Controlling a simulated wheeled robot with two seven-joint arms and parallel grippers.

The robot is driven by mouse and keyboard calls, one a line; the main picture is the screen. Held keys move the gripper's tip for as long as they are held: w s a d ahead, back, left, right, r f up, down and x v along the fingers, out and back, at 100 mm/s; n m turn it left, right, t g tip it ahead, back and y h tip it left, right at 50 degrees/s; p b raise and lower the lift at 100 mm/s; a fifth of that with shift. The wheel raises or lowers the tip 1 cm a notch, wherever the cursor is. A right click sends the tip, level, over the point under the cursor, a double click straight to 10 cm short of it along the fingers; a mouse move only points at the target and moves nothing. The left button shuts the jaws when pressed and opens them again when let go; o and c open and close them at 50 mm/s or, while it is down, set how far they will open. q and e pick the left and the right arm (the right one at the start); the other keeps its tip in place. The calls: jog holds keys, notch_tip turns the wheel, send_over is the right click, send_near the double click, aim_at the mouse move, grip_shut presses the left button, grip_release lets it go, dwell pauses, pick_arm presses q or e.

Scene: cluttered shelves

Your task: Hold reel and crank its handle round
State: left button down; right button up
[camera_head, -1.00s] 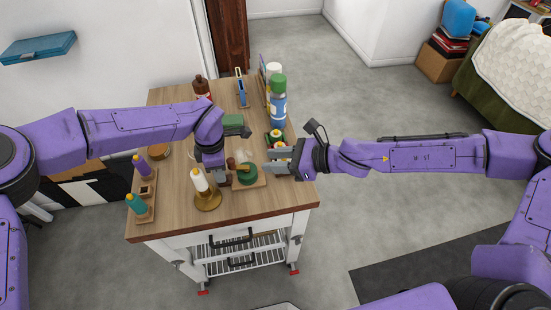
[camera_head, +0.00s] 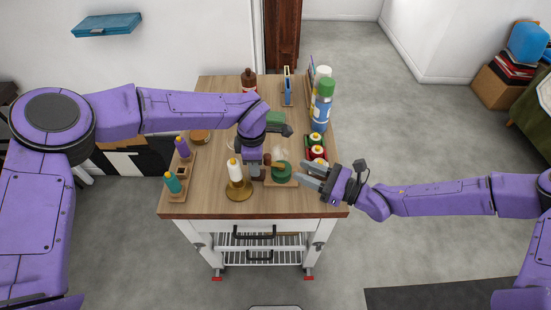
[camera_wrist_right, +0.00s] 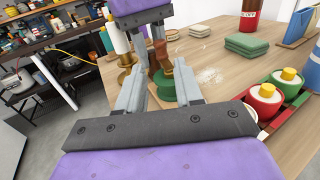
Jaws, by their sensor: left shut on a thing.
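The reel (camera_head: 281,173) is a green disc on a wooden base near the front right of the table top. A brown wooden part stands at its left side. In the right wrist view the green reel (camera_wrist_right: 162,90) shows between my fingers, partly hidden. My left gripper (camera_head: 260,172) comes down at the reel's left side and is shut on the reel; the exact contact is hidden. My right gripper (camera_head: 303,175) is open and empty, just right of the reel, its fingers pointing left. In its wrist view the fingers (camera_wrist_right: 160,72) stand apart.
A white thread cone on a gold stand (camera_head: 238,190) stands close left of my left gripper. Red and green spools in a tray (camera_head: 317,152) sit behind my right gripper, with a blue spray can (camera_head: 322,108) further back. Purple and teal bottles (camera_head: 173,182) stand at the left edge.

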aim_at(275, 166)
jog(key=x, duration=0.9)
jog(key=shift+w+a, duration=0.1)
jog(key=shift+a, duration=0.1)
grip_shut()
